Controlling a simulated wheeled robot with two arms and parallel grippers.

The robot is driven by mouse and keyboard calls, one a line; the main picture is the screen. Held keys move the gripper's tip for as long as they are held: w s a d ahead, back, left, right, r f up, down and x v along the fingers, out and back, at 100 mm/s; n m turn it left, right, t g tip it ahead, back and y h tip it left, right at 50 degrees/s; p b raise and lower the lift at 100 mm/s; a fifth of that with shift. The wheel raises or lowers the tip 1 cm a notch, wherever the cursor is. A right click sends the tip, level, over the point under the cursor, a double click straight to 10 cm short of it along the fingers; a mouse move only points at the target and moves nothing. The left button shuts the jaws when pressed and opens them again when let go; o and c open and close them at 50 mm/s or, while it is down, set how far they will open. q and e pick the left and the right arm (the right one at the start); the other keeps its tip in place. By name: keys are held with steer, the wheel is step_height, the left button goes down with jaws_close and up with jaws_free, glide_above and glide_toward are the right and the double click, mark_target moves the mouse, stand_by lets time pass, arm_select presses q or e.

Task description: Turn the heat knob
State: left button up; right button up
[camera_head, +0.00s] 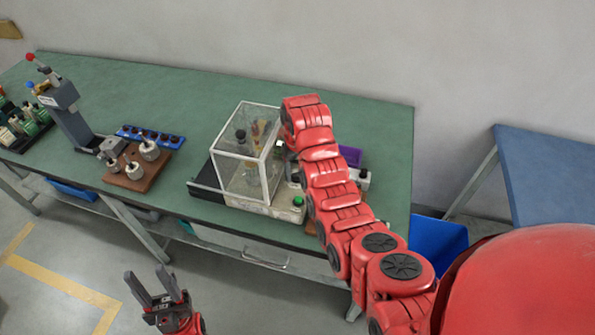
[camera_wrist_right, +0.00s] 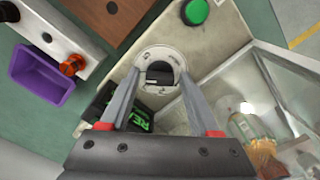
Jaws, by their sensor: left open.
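The heat knob (camera_wrist_right: 160,74) is a small dark knob in a round pale dial on the beige machine base. In the right wrist view it lies between the two fingertips of my right gripper (camera_wrist_right: 160,80). These fingers are apart, one on each side of the dial, with gaps to the knob. In the head view my right arm hides the knob and most of this gripper. The machine's base (camera_head: 262,207) carries a clear box (camera_head: 240,170) with a white frame. My left gripper (camera_head: 152,285) is open and empty in front of the table, over the floor.
A green button (camera_wrist_right: 195,12) sits near the dial. A purple bin (camera_wrist_right: 40,80) and a grey block with an orange knob (camera_wrist_right: 72,65) lie beside the machine. A brown board (camera_head: 130,175) with metal parts, a press (camera_head: 65,110) and a blue rack (camera_head: 150,137) stand further left.

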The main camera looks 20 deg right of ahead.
steer(key=shift+o, duration=0.6)
step_height(320, 180, up, 10)
steer(key=p, duration=0.9)
step_height(320, 180, up, 6)
steer(key=p, duration=0.1)
glide_above(298, 174)
steer(key=shift+a+r, duration=0.1)
steer(key=shift+r, duration=0.6)
